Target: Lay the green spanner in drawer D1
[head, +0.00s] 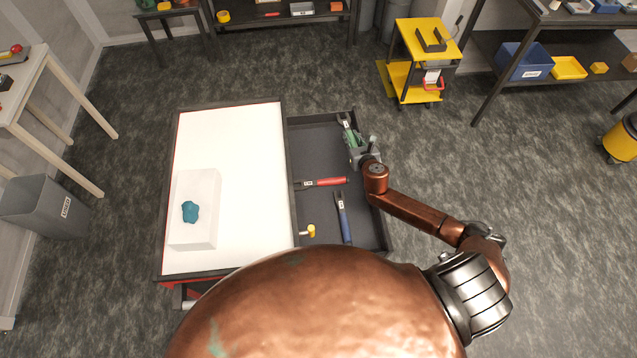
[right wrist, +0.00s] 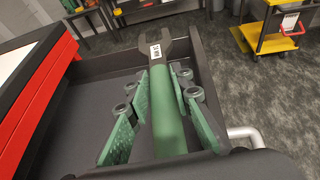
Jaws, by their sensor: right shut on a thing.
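The green spanner (head: 345,121) is held by my right gripper (head: 358,148) over the far right part of an open drawer (head: 312,145). In the right wrist view, the spanner (right wrist: 166,105) runs lengthwise between the green finger pads of my right gripper (right wrist: 165,112). Its dark open-jaw head, with a white tag, points toward the drawer's far wall. Whether it touches the drawer floor or wall cannot be told. No D1 label is readable on the drawer. My left gripper is not in view.
In the drawer lie a red-handled tool (head: 325,182), a blue-handled tool (head: 343,220) and a yellow-tipped tool (head: 309,231). The drawer's far left floor is bare. Left of it, the white cabinet top (head: 245,150) carries a pale translucent box (head: 195,232) with a teal lump.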

